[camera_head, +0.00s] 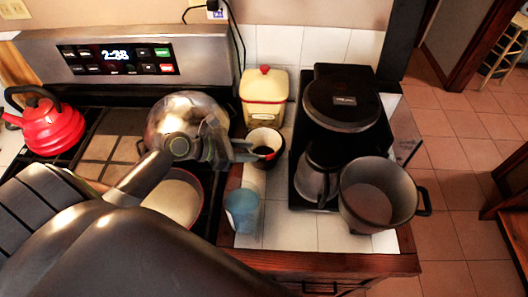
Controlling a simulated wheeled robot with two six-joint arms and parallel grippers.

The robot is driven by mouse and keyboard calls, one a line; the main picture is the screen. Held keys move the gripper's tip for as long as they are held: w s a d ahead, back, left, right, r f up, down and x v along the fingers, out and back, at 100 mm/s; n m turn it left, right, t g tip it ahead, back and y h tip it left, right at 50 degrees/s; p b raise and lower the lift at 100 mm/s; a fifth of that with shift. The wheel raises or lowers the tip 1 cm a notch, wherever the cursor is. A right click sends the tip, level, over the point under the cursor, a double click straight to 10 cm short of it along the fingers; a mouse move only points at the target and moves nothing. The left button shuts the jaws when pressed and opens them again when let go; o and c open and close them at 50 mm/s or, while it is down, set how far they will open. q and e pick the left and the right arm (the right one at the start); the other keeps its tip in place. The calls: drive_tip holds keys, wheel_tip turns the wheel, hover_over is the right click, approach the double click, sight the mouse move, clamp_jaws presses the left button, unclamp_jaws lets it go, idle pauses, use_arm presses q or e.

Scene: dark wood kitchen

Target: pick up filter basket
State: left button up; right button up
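A grey, round, open-topped vessel with a black side handle, which looks like the filter basket (348,208), sits at the front right of the coffee maker (340,103), near the counter's right edge. My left gripper (262,152) reaches in from the left over the stove edge. Its fingers look apart, with nothing clearly held between them. Its tips overlap a white cup with a dark inside (265,136) in the picture; I cannot tell whether they touch it. The gripper is left of the filter basket and apart from it. My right gripper is not in view.
A glass carafe (312,180) stands in the coffee maker, beside the basket. A cream canister with a red knob (264,95) stands behind the cup. A blue cup (242,210) is near the counter front. A red kettle (50,125) and a silver pot (178,108) are on the stove.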

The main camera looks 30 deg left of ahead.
sight(269, 155)
use_arm(q)
drive_tip(key=p+x, duration=0.1)
drive_tip(key=x, duration=0.6)
drive_tip(key=shift+d+f+p, duration=0.25)
drive_tip(key=shift+f+p, duration=0.05)
drive_tip(key=shift+p, duration=0.1)
drive_tip(key=shift+w+d+f, duration=0.25)
drive_tip(key=shift+f, duration=0.05)
clamp_jaws()
idle(0.9)
